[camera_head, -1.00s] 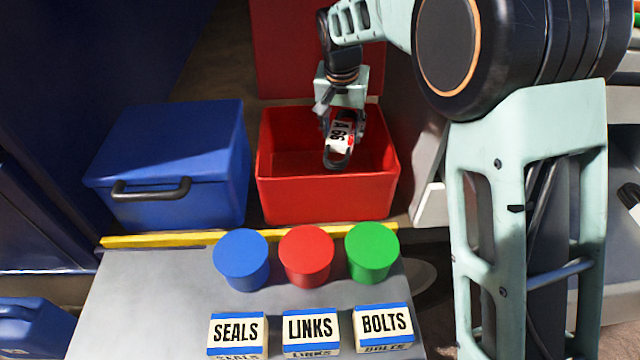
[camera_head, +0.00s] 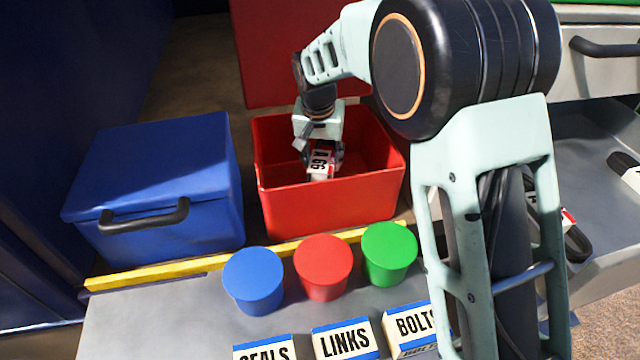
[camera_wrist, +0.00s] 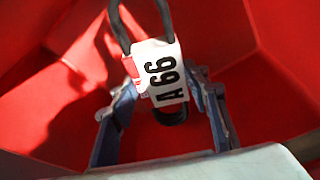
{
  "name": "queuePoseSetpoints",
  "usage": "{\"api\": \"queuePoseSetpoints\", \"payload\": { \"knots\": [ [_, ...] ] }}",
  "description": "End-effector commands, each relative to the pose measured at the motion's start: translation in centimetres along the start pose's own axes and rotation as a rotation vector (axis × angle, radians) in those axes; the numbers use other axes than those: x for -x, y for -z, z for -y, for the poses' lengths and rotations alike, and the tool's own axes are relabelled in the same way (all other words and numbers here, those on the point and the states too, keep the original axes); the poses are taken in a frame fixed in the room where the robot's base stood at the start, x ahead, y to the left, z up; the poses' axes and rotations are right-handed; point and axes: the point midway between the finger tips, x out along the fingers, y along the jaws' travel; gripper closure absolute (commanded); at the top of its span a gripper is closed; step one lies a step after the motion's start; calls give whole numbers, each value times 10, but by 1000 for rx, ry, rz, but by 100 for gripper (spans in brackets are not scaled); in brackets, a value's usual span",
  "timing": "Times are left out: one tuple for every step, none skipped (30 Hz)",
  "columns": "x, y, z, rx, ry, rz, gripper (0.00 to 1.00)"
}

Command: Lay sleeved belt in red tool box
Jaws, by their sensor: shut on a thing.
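The sleeved belt (camera_head: 321,160) is a dark loop with a white and red sleeve marked A66. My gripper (camera_head: 322,150) is shut on it inside the open red tool box (camera_head: 335,213). In the wrist view the sleeve (camera_wrist: 163,75) sits between my gripper's fingers (camera_wrist: 165,105), with the black loop reaching up past it. Red walls surround it there. The lower part of the belt is hidden behind the box's front wall in the head view. I cannot tell whether the belt touches the box floor.
A closed blue box (camera_head: 160,190) stands left of the red one. Blue (camera_head: 253,280), red (camera_head: 323,267) and green (camera_head: 389,254) cylinders stand on the grey bench in front, with labelled blocks (camera_head: 346,340). At right, a grey drawer (camera_head: 600,130) holds other sleeved belts (camera_head: 628,172).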

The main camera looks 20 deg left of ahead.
Motion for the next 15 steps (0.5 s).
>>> {"api": "queuePoseSetpoints", "payload": {
  "knots": [
    [-11, -4, 0, 1, -2, 2, 86],
    [-16, -4, 0, 1, -1, 1, 86],
    [-21, -6, 0, 1, -1, 1, 86],
    [-24, -7, 0, 1, -1, 0, 86],
    [-26, -7, 0, 1, 0, -1, 86],
    [-29, -8, 0, 1, 0, -1, 86],
    [-30, -8, 0, 0, 0, -1, 86],
    [-32, -9, 0, 1, 0, -1, 86],
    [-36, -10, 0, 1, 0, 0, 86],
    [-39, -11, 0, 1, 0, 0, 86],
    [-43, -12, 0, 1, -1, 1, 86],
    [-49, -14, 0, 1, -1, 2, 86],
    [-53, -15, 0, 1, -1, 1, 86],
    [-57, -16, 0, 0, -1, 1, 86],
    [-62, -17, 0, 0, -1, 1, 86]
  ]
}}
